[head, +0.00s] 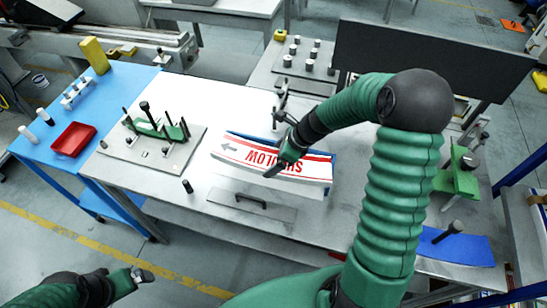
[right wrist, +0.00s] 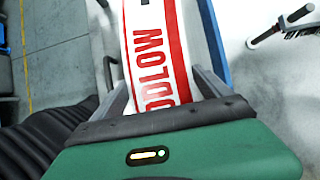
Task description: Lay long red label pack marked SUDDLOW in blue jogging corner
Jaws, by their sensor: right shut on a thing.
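The long label pack (head: 238,153), white with red bands and red SUDDLOW lettering, lies across the middle of the work table, its lettering upside down in the head view. It also shows in the right wrist view (right wrist: 150,45), running away between the fingers. My right gripper (head: 273,172) is shut on the pack across its width. A blue edge (head: 236,134), which may be the jogging corner, shows along the pack's far side; it also shows in the right wrist view (right wrist: 214,45). I cannot tell whether pack and blue edge touch. My left gripper (head: 142,275) is at the lower left, away from the table.
A plate with a green fixture and black posts (head: 155,130) stands left of the pack. A black peg (head: 188,186) and a black handle (head: 250,201) are in front. A blue piece (head: 455,249) lies at the right. A red tray (head: 73,139) sits on the blue side table.

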